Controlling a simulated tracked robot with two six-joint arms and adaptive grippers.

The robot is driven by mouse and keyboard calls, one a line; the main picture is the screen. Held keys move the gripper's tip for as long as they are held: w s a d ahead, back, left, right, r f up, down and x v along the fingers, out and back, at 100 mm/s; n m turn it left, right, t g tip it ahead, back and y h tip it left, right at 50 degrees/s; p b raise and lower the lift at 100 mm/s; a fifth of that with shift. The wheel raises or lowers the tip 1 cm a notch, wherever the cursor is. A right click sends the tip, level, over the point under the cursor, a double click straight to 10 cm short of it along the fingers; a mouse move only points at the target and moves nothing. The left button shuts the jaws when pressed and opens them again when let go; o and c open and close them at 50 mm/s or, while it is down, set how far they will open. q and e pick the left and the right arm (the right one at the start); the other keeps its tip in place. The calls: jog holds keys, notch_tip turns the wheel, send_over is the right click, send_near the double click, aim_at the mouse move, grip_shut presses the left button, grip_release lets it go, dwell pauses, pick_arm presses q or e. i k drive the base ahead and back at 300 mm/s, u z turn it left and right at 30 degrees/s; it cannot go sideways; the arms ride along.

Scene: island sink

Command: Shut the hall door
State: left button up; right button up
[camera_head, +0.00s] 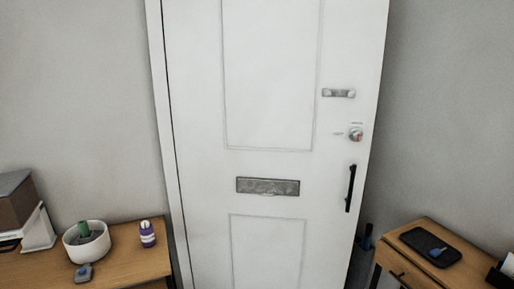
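The hall door (270,170) is a white panelled door that fills the middle of the head view. It carries a black vertical pull handle (350,188) near its right edge. Above the handle are a round lock (355,134) and a small metal plate (339,93). A metal letter slot (268,186) sits at mid-height. The door frame (163,120) shows along the left side. I cannot tell whether the door is fully shut. Neither of my grippers is in view.
A wooden table (130,262) at lower left holds a white bowl (96,250), a purple-striped bottle (147,234) and a blue-grey tag (84,272). A wooden side table (398,262) at lower right holds a black tray (418,238) with a blue key-like item (439,252).

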aim_at(259, 89)
jog(key=k, duration=1.3)
jog(key=z, duration=0.35)
jog(key=i, duration=1)
jog(key=z, duration=0.5)
jog(key=i, duration=1.35)
jog(key=u, duration=0.4)
